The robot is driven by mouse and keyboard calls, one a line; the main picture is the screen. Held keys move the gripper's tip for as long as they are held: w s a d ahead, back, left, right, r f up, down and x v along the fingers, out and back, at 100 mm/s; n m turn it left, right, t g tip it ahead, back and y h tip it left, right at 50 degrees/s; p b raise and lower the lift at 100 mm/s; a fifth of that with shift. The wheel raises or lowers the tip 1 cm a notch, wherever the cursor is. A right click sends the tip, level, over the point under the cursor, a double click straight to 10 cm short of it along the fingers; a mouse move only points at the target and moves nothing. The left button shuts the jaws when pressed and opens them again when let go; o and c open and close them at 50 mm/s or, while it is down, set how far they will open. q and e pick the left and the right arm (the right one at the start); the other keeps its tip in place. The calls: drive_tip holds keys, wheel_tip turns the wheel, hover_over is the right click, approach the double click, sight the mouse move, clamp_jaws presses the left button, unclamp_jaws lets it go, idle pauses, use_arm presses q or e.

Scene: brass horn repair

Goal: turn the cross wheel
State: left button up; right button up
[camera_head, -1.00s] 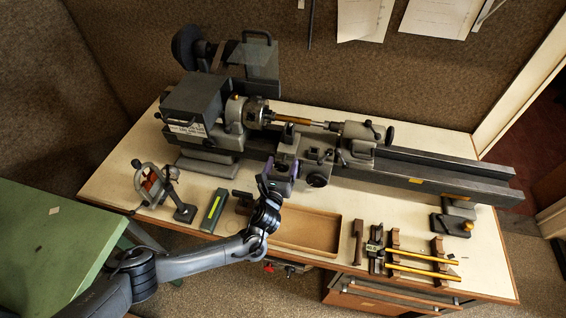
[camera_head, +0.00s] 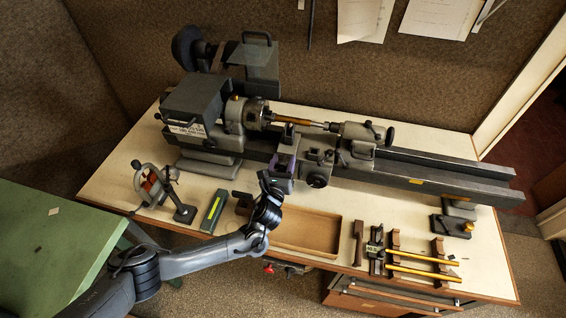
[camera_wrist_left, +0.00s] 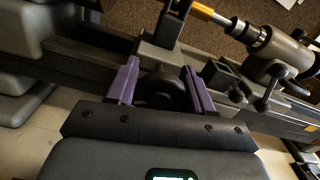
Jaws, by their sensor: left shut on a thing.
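The cross wheel (camera_wrist_left: 160,92) is a dark round wheel on the front of the lathe's cross slide. In the left wrist view it sits between the two purple fingers of my left gripper (camera_wrist_left: 159,88). My left gripper (camera_head: 282,166) is shut on the wheel, with a finger on each side. In the head view the gripper and wrist hide most or all of the wheel. The cross slide and tool post (camera_head: 288,138) stand just behind it. My right gripper is in neither view.
A second handwheel (camera_head: 317,180) is close to the right of my gripper. The tailstock (camera_head: 357,138) and a brass-coloured workpiece (camera_head: 293,119) lie behind.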

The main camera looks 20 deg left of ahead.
use_arm(q)
drive_tip(key=n+p, duration=0.1)
drive_tip(key=n, duration=0.8)
drive_tip(key=shift+n+p, duration=0.35)
drive_tip(key=shift+n, duration=0.05)
drive_tip(key=n, duration=0.5)
drive_tip(key=shift+f+n, duration=0.1)
drive_tip(key=shift+n, duration=0.2)
drive_tip(key=n, duration=0.5)
drive_tip(key=shift+a+f+n, duration=0.1)
drive_tip(key=shift+n, duration=0.3)
drive_tip(key=shift+n, duration=0.3)
drive_tip(key=o, duration=1)
